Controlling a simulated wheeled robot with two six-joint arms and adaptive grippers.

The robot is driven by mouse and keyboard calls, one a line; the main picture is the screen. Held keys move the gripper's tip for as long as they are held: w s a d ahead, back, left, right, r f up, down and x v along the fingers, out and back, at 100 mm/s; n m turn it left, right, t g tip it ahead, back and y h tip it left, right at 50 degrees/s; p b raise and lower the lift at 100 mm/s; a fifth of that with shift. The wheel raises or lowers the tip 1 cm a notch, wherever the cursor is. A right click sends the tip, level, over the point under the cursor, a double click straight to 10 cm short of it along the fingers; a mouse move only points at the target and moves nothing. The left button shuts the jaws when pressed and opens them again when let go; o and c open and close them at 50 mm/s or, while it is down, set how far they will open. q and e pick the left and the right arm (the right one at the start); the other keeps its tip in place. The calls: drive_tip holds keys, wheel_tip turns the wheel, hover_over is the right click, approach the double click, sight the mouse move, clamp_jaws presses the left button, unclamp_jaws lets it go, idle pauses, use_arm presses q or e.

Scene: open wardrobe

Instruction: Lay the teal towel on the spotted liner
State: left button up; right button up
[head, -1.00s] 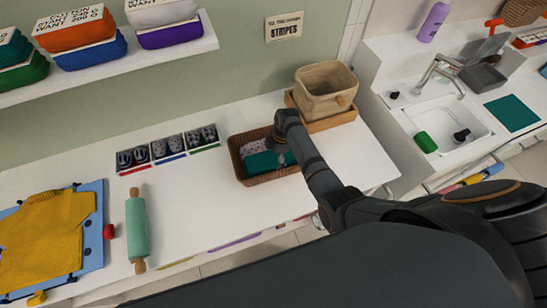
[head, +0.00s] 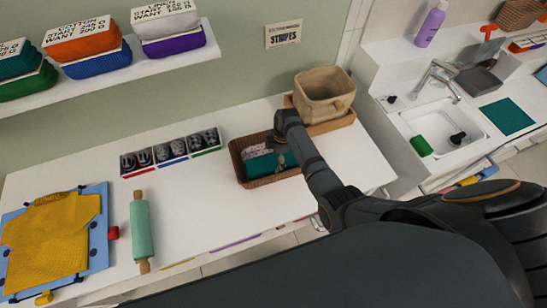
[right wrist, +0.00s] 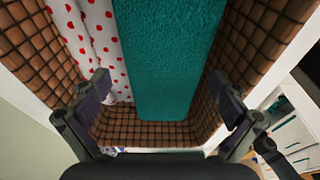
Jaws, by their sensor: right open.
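The teal towel (head: 262,168) lies inside the brown woven basket (head: 239,162) on the white counter. In the right wrist view the towel (right wrist: 168,50) is a long folded strip. The white liner with red spots (right wrist: 103,42) shows along the towel's left side; the towel hides the rest of it. In the head view a bit of the liner (head: 254,151) shows at the basket's back. My right gripper (right wrist: 163,98) is open over the basket, its fingers on either side of the towel and apart from it. My left gripper is not in view.
A tan bin (head: 322,92) in a wooden tray stands just behind my right arm. A sock organizer (head: 170,150), a green rolling pin (head: 141,228) and a yellow garment (head: 48,240) are to the left. A flat teal square (head: 507,115) lies right of the sink.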

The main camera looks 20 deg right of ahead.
drive_tip(key=p+v, duration=0.1)
drive_tip(key=v, duration=0.1)
drive_tip(key=p+v, duration=0.1)
drive_tip(key=p, duration=0.1)
drive_tip(key=shift+a+r, duration=0.3)
drive_tip(key=shift+r, duration=0.15)
drive_tip(key=shift+a+p+v, duration=0.25)
drive_tip(key=shift+p+v, duration=0.05)
drive_tip(key=shift+v, duration=0.95)
